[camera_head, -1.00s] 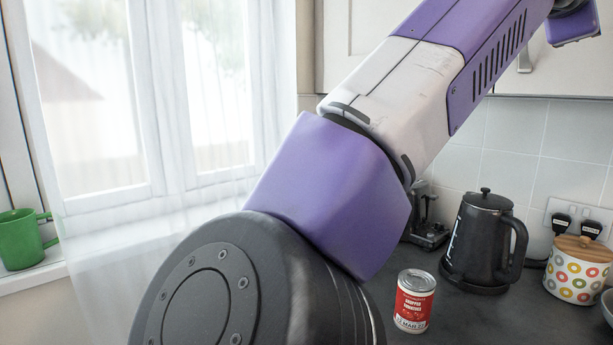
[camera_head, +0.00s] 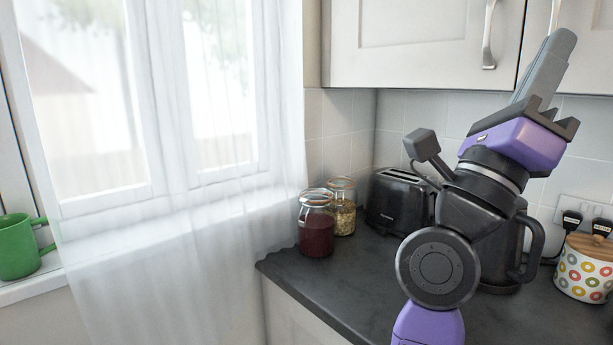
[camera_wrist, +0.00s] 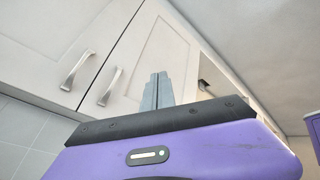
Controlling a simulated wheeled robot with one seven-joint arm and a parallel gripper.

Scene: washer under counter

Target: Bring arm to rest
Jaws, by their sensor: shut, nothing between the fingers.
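My gripper (camera_head: 562,42) is at the upper right of the head view, with its grey fingers pointing up in front of the wall cupboard doors. The fingers are together and hold nothing. My purple and black arm rises from the bottom, in front of the counter and kettle. In the wrist view, my gripper (camera_wrist: 158,78) also shows its fingers together, pointing up toward the cupboards and ceiling.
Wall cupboards (camera_head: 425,40) hang behind the gripper. The counter (camera_head: 330,297) carries two jars (camera_head: 317,225), a black toaster (camera_head: 398,203), a black kettle (camera_head: 527,275) partly hidden by my arm, and a dotted canister (camera_head: 583,274). A green mug (camera_head: 17,247) stands on the windowsill.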

